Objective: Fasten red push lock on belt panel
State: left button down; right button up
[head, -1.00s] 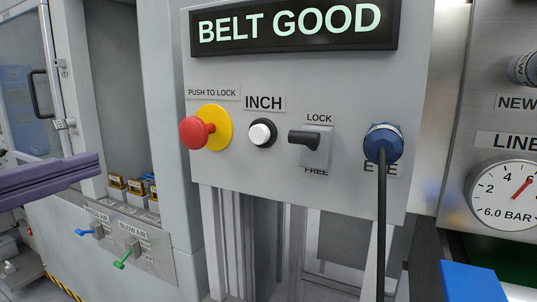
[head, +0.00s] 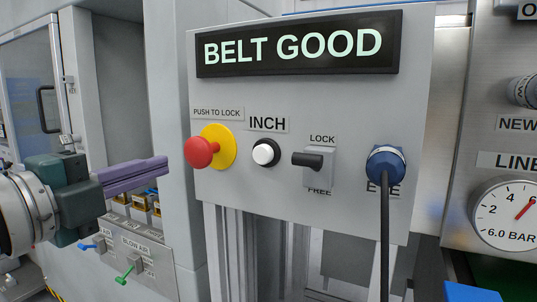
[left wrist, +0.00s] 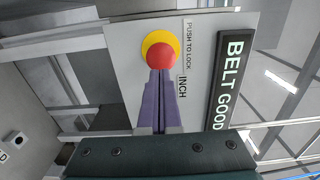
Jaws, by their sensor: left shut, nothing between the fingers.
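The red push lock (head: 199,151) is a mushroom button on a yellow round base (head: 226,146) under the "PUSH TO LOCK" label, at the left of the grey belt panel (head: 270,210). In the left wrist view the red button (left wrist: 161,56) shows just past my fingertips. My left gripper (head: 165,168) is shut and empty, its purple fingers pointing right, a little left of and below the button in the head view. A gap shows between them there. In the left wrist view the gripper (left wrist: 160,74) lines up with the button; whether it touches cannot be told there. My right gripper is not in view.
Beside the button are a white INCH button (head: 264,153), a black LOCK/FREE lever (head: 308,160) and a blue EYE connector (head: 386,165) with a hanging cable. A "BELT GOOD" display (head: 298,45) is above. Blue (head: 88,247) and green (head: 125,276) air valve handles sit lower left.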

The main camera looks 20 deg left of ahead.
aim_at(193, 155)
pick_arm(q)
jog(key=shift+w+d, duration=0.2)
jog(key=shift+w, duration=2.4)
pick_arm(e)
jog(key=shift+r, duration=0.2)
pick_arm(q)
jog(key=shift+w, duration=0.1)
